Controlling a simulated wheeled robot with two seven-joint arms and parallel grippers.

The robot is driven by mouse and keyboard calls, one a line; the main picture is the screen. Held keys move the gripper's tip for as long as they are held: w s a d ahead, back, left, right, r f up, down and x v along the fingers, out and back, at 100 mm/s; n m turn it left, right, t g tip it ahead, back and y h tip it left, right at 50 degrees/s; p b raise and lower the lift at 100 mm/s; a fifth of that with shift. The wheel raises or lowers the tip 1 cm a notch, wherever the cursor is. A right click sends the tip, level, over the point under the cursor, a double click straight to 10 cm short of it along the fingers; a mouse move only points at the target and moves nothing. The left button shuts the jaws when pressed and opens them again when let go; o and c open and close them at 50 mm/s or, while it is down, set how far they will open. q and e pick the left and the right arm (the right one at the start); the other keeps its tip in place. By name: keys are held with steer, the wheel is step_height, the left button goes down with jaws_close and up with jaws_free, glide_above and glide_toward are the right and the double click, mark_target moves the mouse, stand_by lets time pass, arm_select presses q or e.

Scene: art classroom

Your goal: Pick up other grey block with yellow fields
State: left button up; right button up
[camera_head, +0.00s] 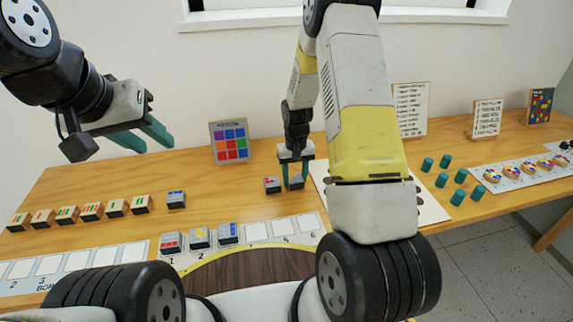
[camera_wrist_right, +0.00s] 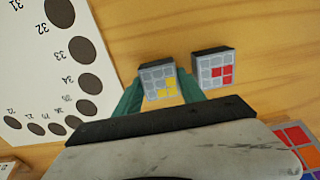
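A grey block with yellow fields (camera_wrist_right: 160,83) stands on the table between the teal fingers of my right gripper (camera_head: 295,174). In the right wrist view the fingers lie close along two of its sides; whether they press on it I cannot tell. In the head view this block is partly hidden by the fingers. A grey block with red fields (camera_head: 272,184) stands just to its left and shows to its right in the wrist view (camera_wrist_right: 215,68). Another yellow-field block (camera_head: 200,238) sits on the numbered strip. My left gripper (camera_head: 150,138) is open and empty above the table's left part.
The numbered strip (camera_head: 270,233) also holds a red-field block (camera_head: 171,243) and a blue-field block (camera_head: 228,233). A further blue-field block (camera_head: 176,199) stands left of centre. Several wooden blocks (camera_head: 67,214) line the left. A coloured grid panel (camera_head: 231,142) stands behind. Teal cylinders (camera_head: 443,180) stand right.

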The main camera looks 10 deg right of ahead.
steer(key=shift+c, duration=1.2)
